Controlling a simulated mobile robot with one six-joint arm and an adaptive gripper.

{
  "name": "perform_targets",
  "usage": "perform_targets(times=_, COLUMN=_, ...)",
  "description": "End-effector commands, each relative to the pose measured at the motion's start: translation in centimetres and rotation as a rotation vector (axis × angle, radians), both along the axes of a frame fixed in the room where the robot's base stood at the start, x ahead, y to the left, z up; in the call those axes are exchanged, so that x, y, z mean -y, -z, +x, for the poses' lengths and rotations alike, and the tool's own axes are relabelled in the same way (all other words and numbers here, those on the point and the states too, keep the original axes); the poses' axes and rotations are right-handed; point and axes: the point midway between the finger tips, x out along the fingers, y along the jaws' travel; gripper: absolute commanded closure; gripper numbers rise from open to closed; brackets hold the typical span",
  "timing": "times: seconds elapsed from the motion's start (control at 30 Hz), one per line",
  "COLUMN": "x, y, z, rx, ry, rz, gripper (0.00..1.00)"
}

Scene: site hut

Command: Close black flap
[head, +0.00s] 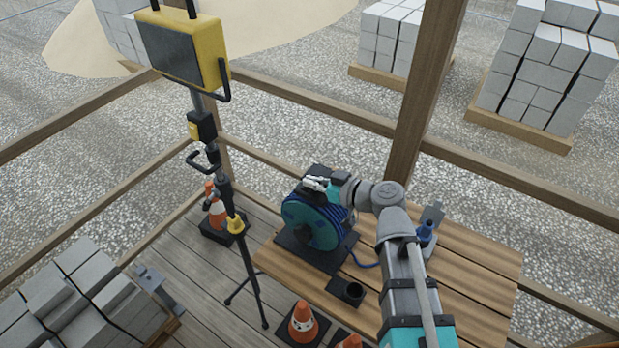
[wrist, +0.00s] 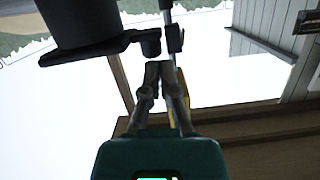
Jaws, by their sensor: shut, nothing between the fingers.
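A blue and teal cable reel (head: 312,222) stands on a dark base plate on the wooden table. A black panel (head: 318,171) shows at its top, just behind my gripper; it looks like the raised black flap, but my gripper partly covers it. My gripper (head: 312,184) is shut and empty at the top of the reel. In the wrist view my gripper (wrist: 160,68) has its fingertips together below a black part (wrist: 90,50) with a rounded end. I cannot tell whether they touch it.
A black holder (head: 347,292) stands on the wooden table (head: 455,265) in front of the reel. A lamp tripod (head: 245,255) rises left of the table. Traffic cones (head: 302,322) stand near its front edge. A wooden post (head: 425,90) stands behind.

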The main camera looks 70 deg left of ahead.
Motion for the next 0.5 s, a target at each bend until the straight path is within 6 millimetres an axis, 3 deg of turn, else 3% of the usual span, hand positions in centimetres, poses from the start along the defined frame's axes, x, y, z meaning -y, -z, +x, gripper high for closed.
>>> perform_targets(times=0.5, x=-0.1, y=-0.8, z=-0.31, rx=0.0, ry=-0.004, rz=0.0, gripper=1.0)
